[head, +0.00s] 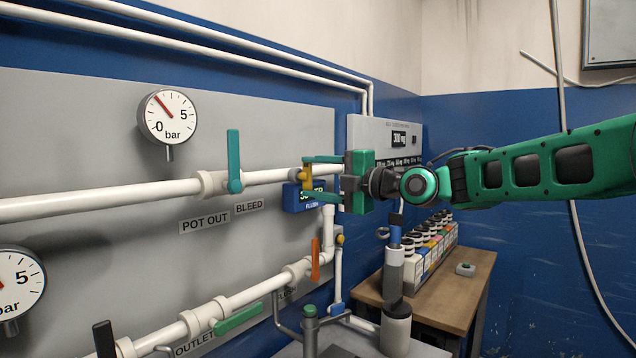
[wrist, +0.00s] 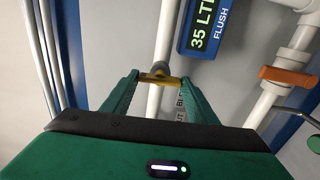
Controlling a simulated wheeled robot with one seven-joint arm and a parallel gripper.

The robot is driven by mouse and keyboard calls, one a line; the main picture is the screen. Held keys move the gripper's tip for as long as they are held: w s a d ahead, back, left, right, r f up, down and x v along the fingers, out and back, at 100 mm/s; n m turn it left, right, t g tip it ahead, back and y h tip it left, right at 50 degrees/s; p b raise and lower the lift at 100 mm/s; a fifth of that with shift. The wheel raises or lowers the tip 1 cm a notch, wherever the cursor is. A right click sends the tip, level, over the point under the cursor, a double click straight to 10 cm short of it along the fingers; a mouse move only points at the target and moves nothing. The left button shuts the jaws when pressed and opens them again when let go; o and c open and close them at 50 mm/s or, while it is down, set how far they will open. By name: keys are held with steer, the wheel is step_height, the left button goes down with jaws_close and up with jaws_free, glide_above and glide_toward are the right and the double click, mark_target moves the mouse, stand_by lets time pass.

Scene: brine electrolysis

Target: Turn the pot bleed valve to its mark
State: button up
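A small yellow valve handle (head: 307,174) sits on the upper white pipe at the right end of the grey panel. It also shows in the wrist view (wrist: 160,79), lying crosswise between my fingertips. My gripper (head: 310,178) is at this handle with its fingers apart, one above and one below it in the head view. Whether the fingers touch the handle is unclear. A BLEED label (head: 249,205) is on the panel to the left, beside a POT OUT label (head: 205,222). A partly hidden label (wrist: 181,105) shows behind a finger in the wrist view. I see no clear target mark.
A blue FLUSH display (head: 305,196) is just below the handle; it reads 35 LT in the wrist view. A teal lever (head: 234,162) stands upright to the left. An orange lever (head: 315,258) is below. A wooden table (head: 455,293) with bottles stands at right.

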steer(key=o, duration=0.4)
steer(key=shift+a+f, duration=0.15)
steer(key=shift+o, duration=0.2)
steer(key=v, duration=1.1)
steer(key=shift+w, duration=0.1)
